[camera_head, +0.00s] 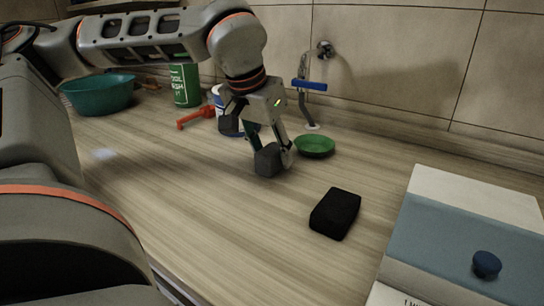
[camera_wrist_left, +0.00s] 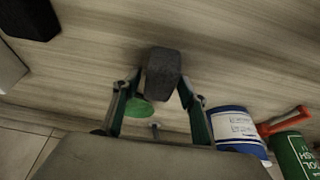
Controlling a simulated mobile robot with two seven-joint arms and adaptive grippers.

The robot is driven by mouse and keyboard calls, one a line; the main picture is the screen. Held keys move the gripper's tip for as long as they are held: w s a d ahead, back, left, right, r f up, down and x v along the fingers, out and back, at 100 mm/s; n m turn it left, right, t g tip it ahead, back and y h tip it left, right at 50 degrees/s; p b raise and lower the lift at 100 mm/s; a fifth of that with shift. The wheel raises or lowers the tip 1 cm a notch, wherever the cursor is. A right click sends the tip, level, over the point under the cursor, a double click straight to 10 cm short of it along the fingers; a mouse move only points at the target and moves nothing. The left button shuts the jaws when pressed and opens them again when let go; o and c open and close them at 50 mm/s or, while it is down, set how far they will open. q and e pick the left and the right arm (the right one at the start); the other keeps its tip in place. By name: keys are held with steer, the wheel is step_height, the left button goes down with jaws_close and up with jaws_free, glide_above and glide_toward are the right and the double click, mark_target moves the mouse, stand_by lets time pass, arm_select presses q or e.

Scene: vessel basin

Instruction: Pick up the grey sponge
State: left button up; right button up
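The grey sponge (camera_head: 268,161) is a dark grey block on the wooden counter. My left gripper (camera_head: 268,147) reaches down over it from behind, with one finger close by its right side. In the left wrist view, the sponge (camera_wrist_left: 162,74) lies at the fingertips of my left gripper (camera_wrist_left: 159,84), between the two spread fingers. The fingers are open, and a gap shows on the sponge's left side. Whether the right finger touches it I cannot tell. My right gripper is not in view.
A black block (camera_head: 335,213) lies front right, near a blue-and-white box (camera_head: 460,235). A small green dish (camera_head: 315,146) and a tap (camera_head: 305,85) are behind the gripper. A red-handled tool (camera_head: 195,118), green can (camera_head: 186,84) and teal bowl (camera_head: 100,95) stand back left. The front counter is clear.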

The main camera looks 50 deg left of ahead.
mark_target(271, 149)
arm_select(q)
steer(key=c, duration=0.4)
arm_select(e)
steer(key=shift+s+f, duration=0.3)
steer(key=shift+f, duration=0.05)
arm_select(q)
steer(key=shift+r, duration=0.1)
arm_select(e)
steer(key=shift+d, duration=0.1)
arm_select(q)
steer(key=shift+r, duration=0.25)
step_height(271, 149, up, 19)
steer(key=p, duration=0.4)
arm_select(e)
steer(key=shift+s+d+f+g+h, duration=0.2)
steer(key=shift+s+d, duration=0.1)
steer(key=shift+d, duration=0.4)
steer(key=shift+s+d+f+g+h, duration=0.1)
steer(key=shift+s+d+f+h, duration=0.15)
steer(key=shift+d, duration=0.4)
